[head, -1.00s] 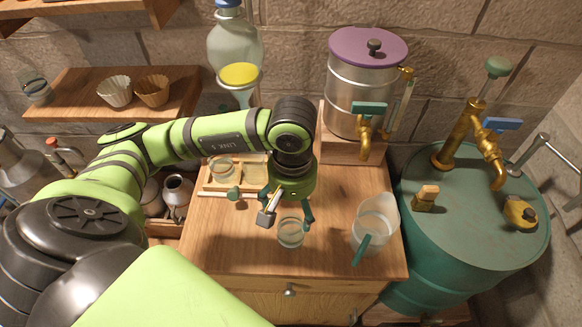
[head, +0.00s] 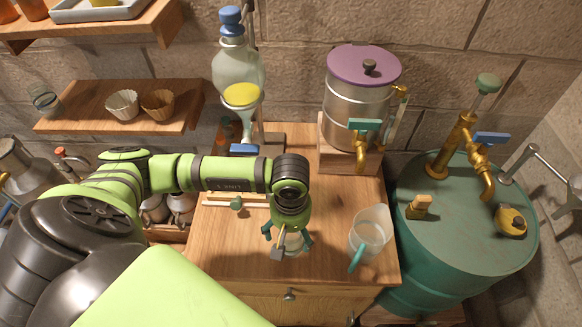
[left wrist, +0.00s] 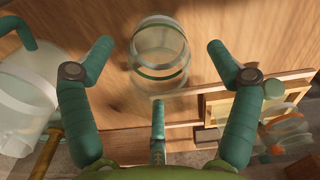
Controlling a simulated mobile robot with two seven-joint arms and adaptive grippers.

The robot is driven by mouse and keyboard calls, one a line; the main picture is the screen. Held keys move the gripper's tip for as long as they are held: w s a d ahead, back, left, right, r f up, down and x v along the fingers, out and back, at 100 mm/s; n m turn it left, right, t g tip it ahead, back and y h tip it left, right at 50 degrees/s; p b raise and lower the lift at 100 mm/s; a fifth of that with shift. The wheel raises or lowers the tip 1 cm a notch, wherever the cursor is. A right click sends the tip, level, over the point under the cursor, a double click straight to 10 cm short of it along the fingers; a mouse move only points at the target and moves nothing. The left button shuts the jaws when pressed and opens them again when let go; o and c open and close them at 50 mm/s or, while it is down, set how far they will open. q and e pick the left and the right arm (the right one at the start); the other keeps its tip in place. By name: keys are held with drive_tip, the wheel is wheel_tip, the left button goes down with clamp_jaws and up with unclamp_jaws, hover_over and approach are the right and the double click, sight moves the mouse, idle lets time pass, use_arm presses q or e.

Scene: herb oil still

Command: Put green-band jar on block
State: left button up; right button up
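A clear glass jar with a green band (left wrist: 160,65) stands on the wooden worktop. In the head view the jar (head: 293,245) is partly covered by my left gripper (head: 288,237). The gripper (left wrist: 160,70) is open. In the left wrist view its teal fingers are spread around the jar's place in the picture, with no clear contact. A wooden block (head: 337,155) under the metal tank is at the back of the worktop; I cannot tell whether it is the task's block. My right gripper is not in view.
A clear jug with a teal handle (head: 368,232) stands right of the jar. A wooden frame (left wrist: 270,82) with glassware beside it lies at the right in the left wrist view. The metal tank (head: 350,105) and green drum (head: 460,235) stand beyond. The worktop's front is mostly clear.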

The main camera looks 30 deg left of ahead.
use_arm(q)
drive_tip(key=c, duration=1.3)
drive_tip(key=shift+r, duration=0.4)
wheel_tip(320, 180, up, 9)
drive_tip(key=b, duration=0.2)
drive_tip(key=shift+r+b, duration=0.15)
drive_tip(key=shift+b, duration=0.2)
drive_tip(key=w+d+r+m, duration=0.2)
drive_tip(key=w+r+m, duration=0.2)
drive_tip(key=m, duration=0.5)
drive_tip(key=shift+w+d+r, duration=0.15)
drive_tip(key=shift+w+r, duration=0.15)
drive_tip(key=shift+r, duration=0.2)
